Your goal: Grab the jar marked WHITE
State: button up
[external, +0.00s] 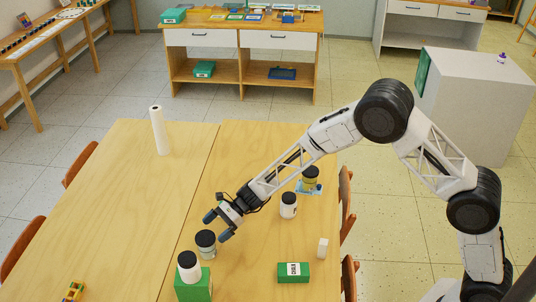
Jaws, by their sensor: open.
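Several jars with dark lids stand on the table. A white-bodied jar (289,209) stands near the right side, under my forearm. Another white-bodied jar (188,271) stands on a green box (194,289) at the front. A greyish jar (206,252) stands just behind that box. A yellow jar (310,183) stands on a blue item at the right edge. I cannot read WHITE on any jar.
A green box with a white label (293,272) and a small pale block (322,248) lie at the table's front right. A white roll (159,131) stands at the back. The table's (137,205) left and middle are mostly clear. Chairs line both sides.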

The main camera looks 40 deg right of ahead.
aim_at(205, 237)
jog(key=shift+x, duration=2.6)
jog(key=shift+s+r, duration=0.1)
jog(key=c, duration=1.3)
jog(key=shift+r, duration=0.15)
jog(key=shift+r, duration=0.75)
notch_tip(205, 237, up, 2)
jog(key=s+d, duration=0.3)
jog(key=s, duration=0.1)
jog(key=s+d+r, duration=0.1)
jog(key=s+d, duration=0.2)
jog(key=s, duration=0.2)
jog(key=s+d, duration=0.2)
jog(key=s, duration=0.2)
jog(key=shift+s+d+r, duration=0.15)
jog(key=shift+s+d, duration=0.05)
jog(key=shift+d, duration=0.2)
